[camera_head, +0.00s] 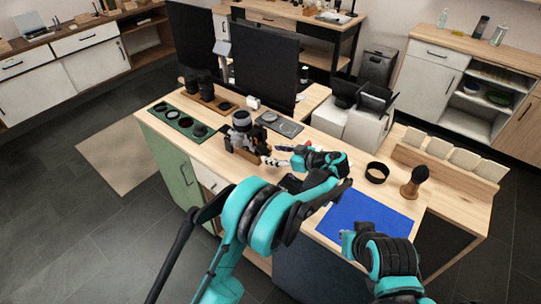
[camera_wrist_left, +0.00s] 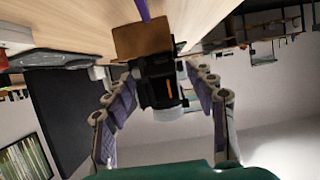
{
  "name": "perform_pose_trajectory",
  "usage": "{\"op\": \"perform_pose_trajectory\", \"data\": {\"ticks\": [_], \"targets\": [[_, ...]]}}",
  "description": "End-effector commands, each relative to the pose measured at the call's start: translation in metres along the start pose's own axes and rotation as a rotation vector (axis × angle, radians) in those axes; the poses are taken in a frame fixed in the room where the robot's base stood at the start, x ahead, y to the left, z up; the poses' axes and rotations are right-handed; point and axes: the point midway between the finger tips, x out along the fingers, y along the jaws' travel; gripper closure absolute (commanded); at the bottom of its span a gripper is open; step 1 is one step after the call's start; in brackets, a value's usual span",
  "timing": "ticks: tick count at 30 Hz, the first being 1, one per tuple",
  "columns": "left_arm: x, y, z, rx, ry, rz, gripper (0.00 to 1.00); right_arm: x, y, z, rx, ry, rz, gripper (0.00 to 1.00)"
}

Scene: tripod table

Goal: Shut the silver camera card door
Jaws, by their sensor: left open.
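A silver and black camera (camera_head: 241,121) stands on a small wooden block near the middle of the wooden workbench. A darker camera-like item (camera_head: 262,134) sits right beside it. My left gripper (camera_head: 274,155) is open, its fingers pointing left toward the camera group. In the left wrist view, a dark camera body (camera_wrist_left: 160,84) with an orange mark appears between the spread fingers, with a brown wooden block (camera_wrist_left: 142,37) by it. I see no contact. The card door cannot be made out in either view. My right gripper's fingers do not show.
A green tray (camera_head: 181,121) with round lens parts lies left of the camera. A dark screen (camera_head: 264,62) stands behind it. A blue mat (camera_head: 366,222), a black ring (camera_head: 377,172) and a wooden-handled brush (camera_head: 413,181) are to the right, near my arms.

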Motion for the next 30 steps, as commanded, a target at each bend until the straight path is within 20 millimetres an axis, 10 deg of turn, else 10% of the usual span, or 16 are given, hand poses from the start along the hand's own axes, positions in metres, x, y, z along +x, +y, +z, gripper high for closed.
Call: {"op": "perform_pose_trajectory", "data": {"ticks": [14, 20, 30], "targets": [[0.021, 0.0, -0.001, 0.001, -0.001, 0.0, 0.44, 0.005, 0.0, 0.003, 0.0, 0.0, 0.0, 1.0], [0.021, 0.0, -0.001, 0.001, -0.001, 0.0, 0.94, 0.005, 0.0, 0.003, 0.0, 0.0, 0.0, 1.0], [0.019, 0.0, -0.005, 0.001, -0.032, 0.0, 0.94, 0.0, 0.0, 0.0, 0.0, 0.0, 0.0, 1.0]]}}
